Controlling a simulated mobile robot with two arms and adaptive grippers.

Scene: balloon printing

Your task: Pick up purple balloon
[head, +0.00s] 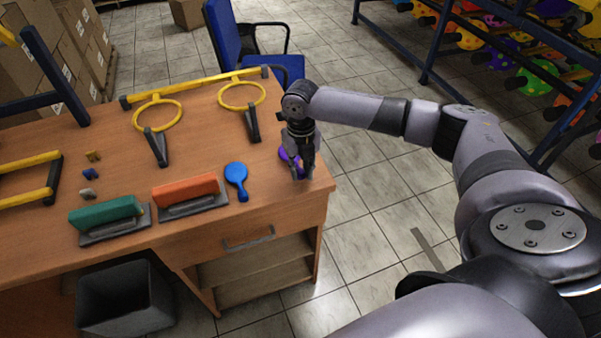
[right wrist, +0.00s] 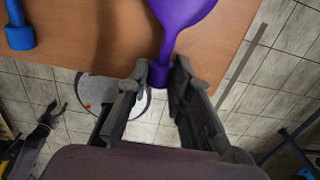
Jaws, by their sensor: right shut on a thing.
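The purple balloon (head: 285,154) lies flat at the right end of the wooden table, partly hidden by my right gripper (head: 302,172) in the head view. In the right wrist view, the wide purple body of the balloon (right wrist: 182,14) lies over the tabletop, and its narrow neck runs down between the fingertips. My right gripper (right wrist: 161,82) is shut on this neck end, near the table edge. My left gripper does not show in the head view.
A blue balloon (head: 236,178) lies just left on the table (head: 215,228). Orange (head: 185,191) and green (head: 105,214) block-like tools stand farther left. Yellow ring stands (head: 157,114) are behind. A dark bin (head: 125,300) and blue chair (head: 224,30) stand near the table.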

